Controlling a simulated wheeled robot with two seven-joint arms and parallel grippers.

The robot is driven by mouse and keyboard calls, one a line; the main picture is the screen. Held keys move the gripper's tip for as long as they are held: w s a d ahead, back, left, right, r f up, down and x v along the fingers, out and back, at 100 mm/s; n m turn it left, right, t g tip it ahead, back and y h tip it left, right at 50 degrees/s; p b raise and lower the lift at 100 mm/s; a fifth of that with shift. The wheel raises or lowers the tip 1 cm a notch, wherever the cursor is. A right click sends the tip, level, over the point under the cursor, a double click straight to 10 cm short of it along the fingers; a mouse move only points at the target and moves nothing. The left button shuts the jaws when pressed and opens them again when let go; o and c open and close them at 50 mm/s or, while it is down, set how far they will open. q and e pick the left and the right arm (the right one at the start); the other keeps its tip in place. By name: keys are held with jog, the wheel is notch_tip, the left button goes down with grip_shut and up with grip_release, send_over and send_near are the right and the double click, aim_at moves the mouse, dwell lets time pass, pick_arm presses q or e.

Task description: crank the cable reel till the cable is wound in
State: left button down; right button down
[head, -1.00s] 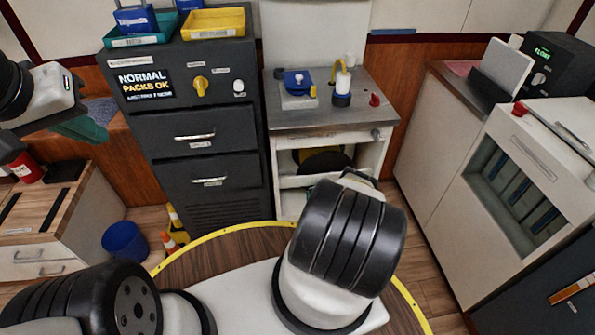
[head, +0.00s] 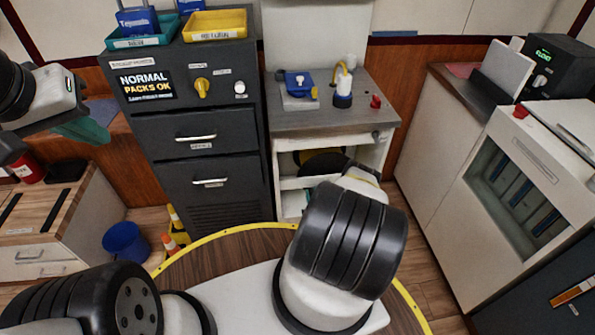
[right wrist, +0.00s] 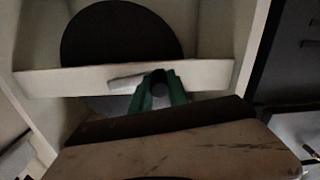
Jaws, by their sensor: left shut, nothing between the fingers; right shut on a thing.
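The cable reel (head: 320,160) shows as a dark disc with yellow inside the open white cabinet under the middle worktop. In the right wrist view, a large dark disc (right wrist: 122,30) stands behind a pale crossbar. My right gripper (right wrist: 160,88) has green fingers shut around a small dark round crank handle (right wrist: 159,90), in front of the crossbar. A short pale bar (right wrist: 127,80), perhaps the crank arm, runs left from it. My right arm hides much of this in the head view. No cable can be made out. My left gripper (head: 86,130) is shut and empty at the left.
A dark drawer cabinet (head: 195,140) stands left of the reel's cabinet. The worktop (head: 330,115) holds a blue device, a yellow-hosed canister and a red knob. A blue bucket (head: 126,241) and a cone stand on the floor at left. White cabinets (head: 540,180) line the right.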

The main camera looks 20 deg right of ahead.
jog(key=c, duration=1.3)
grip_release()
jog(key=shift+o, duration=0.2)
jog(key=v, duration=0.8)
jog(key=shift+w, duration=0.1)
